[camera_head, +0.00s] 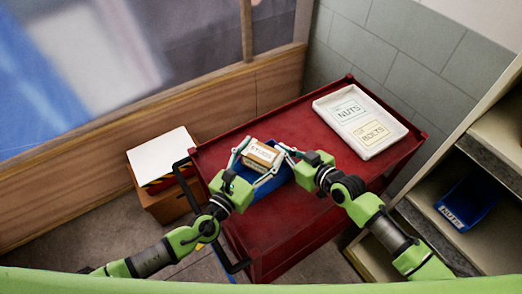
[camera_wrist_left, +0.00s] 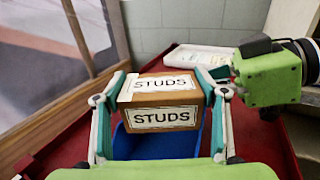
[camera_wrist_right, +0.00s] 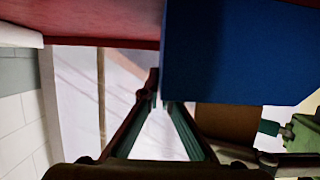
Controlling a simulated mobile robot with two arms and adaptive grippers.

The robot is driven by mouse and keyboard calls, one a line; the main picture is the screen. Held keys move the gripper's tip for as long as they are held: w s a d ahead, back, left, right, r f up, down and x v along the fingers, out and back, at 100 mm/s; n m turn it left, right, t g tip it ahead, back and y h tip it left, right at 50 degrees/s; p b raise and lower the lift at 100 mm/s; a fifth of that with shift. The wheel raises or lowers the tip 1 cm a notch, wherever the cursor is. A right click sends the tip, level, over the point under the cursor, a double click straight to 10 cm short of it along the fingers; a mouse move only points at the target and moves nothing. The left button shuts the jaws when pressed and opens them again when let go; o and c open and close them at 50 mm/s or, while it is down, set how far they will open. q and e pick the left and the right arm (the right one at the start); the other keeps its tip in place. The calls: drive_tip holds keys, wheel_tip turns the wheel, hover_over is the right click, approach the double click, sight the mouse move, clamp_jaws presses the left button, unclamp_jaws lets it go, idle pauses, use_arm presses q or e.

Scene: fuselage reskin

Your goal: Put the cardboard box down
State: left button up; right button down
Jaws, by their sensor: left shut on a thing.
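The cardboard box (camera_head: 262,155) is small and brown with white labels. In the left wrist view the box (camera_wrist_left: 165,102) reads STUDS on two faces. My left gripper (camera_wrist_left: 160,95) is shut on it, one finger on each side. The box is over the blue bin (camera_head: 272,182) on the red cart; whether it touches the bin cannot be told. My right gripper (camera_head: 284,152) is close to the right of the box. In the right wrist view its fingertips (camera_wrist_right: 161,100) nearly meet beside the blue bin (camera_wrist_right: 240,55); whether they hold its edge is unclear.
The red cart top (camera_head: 290,120) has free room behind the box. Another blue bin (camera_head: 467,203) sits on the right shelf. A carton (camera_head: 160,200) with a white top stands left of the cart.

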use_arm(q)
drive_tip(key=o, duration=1.6)
drive_tip(key=shift+o, duration=0.2)
drive_tip(key=shift+r, duration=0.25)
drive_tip(key=v, duration=1.2)
drive_tip(key=shift+r, duration=0.1)
use_arm(e)
drive_tip(key=c, duration=2.2)
unclamp_jaws()
